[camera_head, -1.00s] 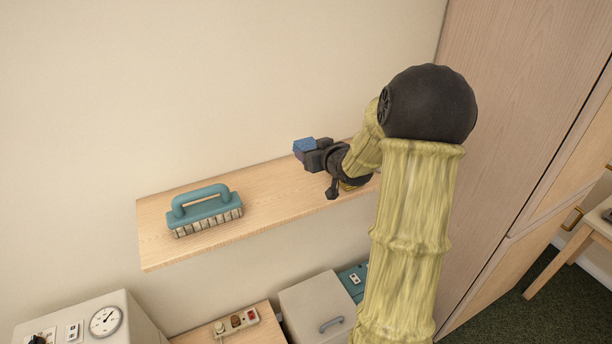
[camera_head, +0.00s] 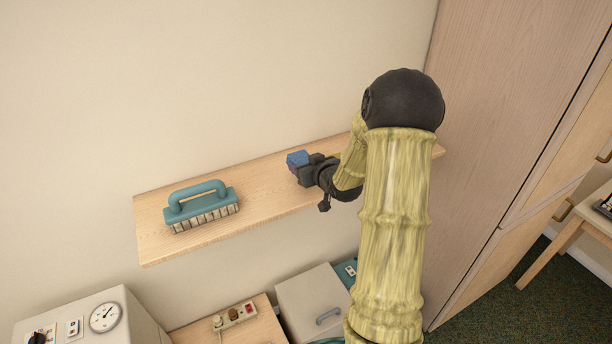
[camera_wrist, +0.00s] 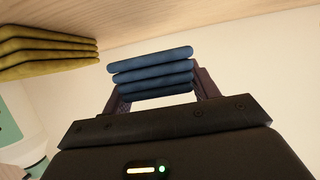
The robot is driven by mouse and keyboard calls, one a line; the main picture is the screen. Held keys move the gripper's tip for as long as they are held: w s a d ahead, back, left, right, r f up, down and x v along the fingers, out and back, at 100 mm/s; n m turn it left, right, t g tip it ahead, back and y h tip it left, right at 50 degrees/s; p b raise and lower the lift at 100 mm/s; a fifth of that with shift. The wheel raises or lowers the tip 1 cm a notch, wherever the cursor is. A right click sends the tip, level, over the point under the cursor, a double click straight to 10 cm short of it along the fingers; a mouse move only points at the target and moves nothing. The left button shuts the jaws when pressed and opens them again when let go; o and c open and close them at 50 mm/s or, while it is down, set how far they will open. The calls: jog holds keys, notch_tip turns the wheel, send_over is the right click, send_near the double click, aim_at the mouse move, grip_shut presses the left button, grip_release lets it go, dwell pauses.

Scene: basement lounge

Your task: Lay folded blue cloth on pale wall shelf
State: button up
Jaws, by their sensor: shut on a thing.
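The folded blue cloth (camera_head: 298,159) is a small layered stack. My gripper (camera_head: 303,170) is shut on it; in the wrist view the cloth (camera_wrist: 152,72) sits between the two dark fingers. In the head view it appears over the middle of the pale wall shelf (camera_head: 262,192), right of the brush. The shelf's wood (camera_wrist: 190,20) spans the top of the wrist view. I cannot tell whether the cloth touches the shelf. My arm hides part of the shelf's right side.
A teal-handled brush (camera_head: 200,208) stands on the shelf's left part. Shelf space between brush and gripper is bare. A tall wooden cabinet (camera_head: 500,130) stands right.

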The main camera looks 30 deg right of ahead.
jog(key=f, duration=0.1)
jog(key=f+p, duration=0.1)
jog(key=f, duration=0.2)
jog(key=shift+w+d, duration=0.1)
jog(key=shift+d, duration=0.15)
jog(key=shift+a, duration=0.3)
jog(key=shift+a+f, duration=0.1)
jog(key=shift+f, duration=0.15)
jog(key=o, duration=1)
jog(key=shift+r, duration=0.1)
jog(key=shift+c, duration=0.2)
jog(key=shift+d+r, duration=0.15)
jog(key=shift+d, duration=0.05)
jog(key=shift+s, duration=0.3)
jog(key=b+v, duration=0.3)
jog(key=v, duration=0.8)
jog(key=shift+s+r, duration=0.2)
jog(key=shift+s, duration=0.05)
